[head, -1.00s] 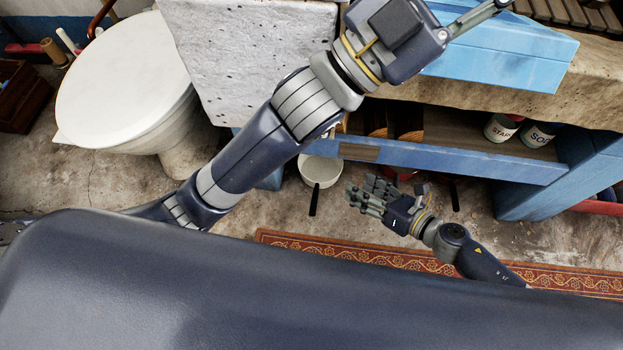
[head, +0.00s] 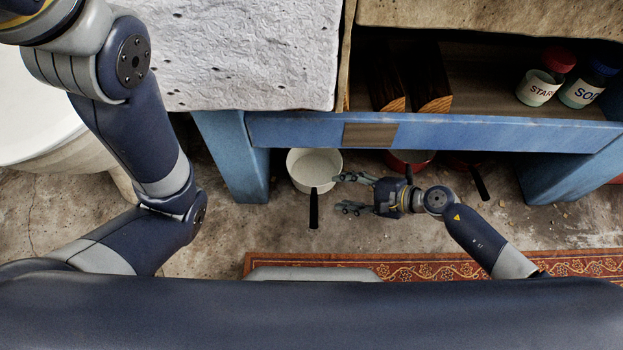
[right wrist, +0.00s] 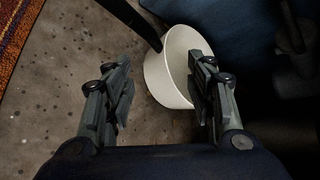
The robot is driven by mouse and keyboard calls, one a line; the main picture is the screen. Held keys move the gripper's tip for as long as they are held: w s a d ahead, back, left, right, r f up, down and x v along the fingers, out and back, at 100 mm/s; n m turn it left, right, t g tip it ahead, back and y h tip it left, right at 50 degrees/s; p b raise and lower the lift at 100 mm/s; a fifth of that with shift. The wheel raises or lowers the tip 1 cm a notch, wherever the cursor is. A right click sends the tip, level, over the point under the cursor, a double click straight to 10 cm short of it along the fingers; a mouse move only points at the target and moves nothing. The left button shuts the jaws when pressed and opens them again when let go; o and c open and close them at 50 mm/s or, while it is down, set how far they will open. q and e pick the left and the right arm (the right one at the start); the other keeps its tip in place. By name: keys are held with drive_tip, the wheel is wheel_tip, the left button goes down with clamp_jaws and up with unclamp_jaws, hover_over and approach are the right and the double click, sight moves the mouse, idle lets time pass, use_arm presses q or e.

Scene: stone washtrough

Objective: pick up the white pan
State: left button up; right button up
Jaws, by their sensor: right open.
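The white pan (head: 302,164) stands on the floor at the lower edge of the blue bench in the head view. Its black handle (head: 314,208) points toward me. My right gripper (head: 346,193) is open and empty just right of the pan and handle, its fingers pointing left toward them. In the right wrist view the white pan (right wrist: 167,77) lies beyond the open right gripper (right wrist: 162,78), nearer its right finger, which covers part of the pan. The handle (right wrist: 132,22) runs to the upper left there. My left gripper is outside the head view; only its arm shows.
The blue bench rail (head: 290,130) overhangs close above the pan. Red pans (head: 408,160) stand right of it, partly hidden by the bench. A blue bench leg (head: 238,160) is at left. A patterned rug (head: 430,265) lies in front on bare floor.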

sight(318, 189)
drive_tip(key=b+x, duration=0.1)
drive_tip(key=x, duration=0.2)
drive_tip(key=shift+w+a+f, duration=0.1)
drive_tip(key=shift+a+f, duration=0.1)
drive_tip(key=shift+a, duration=0.05)
drive_tip(key=b+x, duration=0.1)
drive_tip(key=x, duration=0.1)
drive_tip(key=b+x, duration=0.2)
drive_tip(key=shift+a+f, duration=0.25)
drive_tip(key=shift+a+f+b, duration=0.15)
drive_tip(key=shift+a+b, duration=0.15)
drive_tip(key=shift+a, duration=0.05)
clamp_jaws()
